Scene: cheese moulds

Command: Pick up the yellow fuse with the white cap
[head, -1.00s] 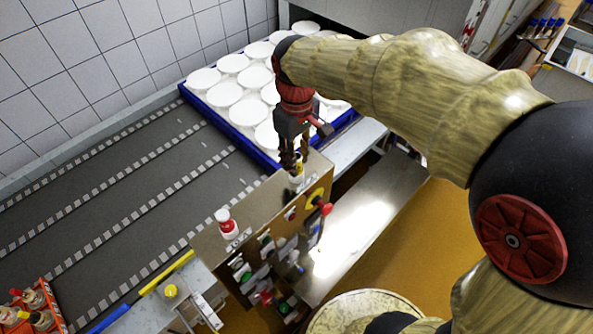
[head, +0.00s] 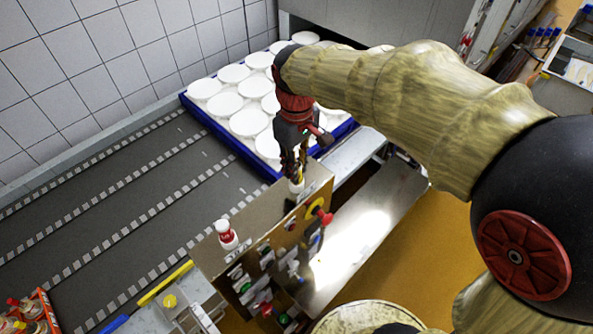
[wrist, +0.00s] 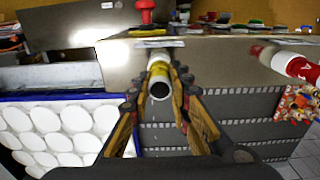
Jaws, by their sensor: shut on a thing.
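The yellow fuse with the white cap (wrist: 160,82) is between the two fingers of my gripper (wrist: 160,97) in the wrist view, its round end facing the camera. My gripper is shut on it. In the head view my gripper (head: 294,170) points down at the top of the tan panel box (head: 318,180). The white part of the fuse (head: 297,186) shows just under the fingertips, at the box top. The fingers hide most of its yellow part. I cannot tell whether its lower end still touches the box.
A red fuse with a white cap (head: 227,237) stands on the box to the left. A red knob (head: 326,218) and several switches are on the box front. A blue tray of white moulds (head: 228,148) lies behind. An orange crate (head: 45,312) is at lower left.

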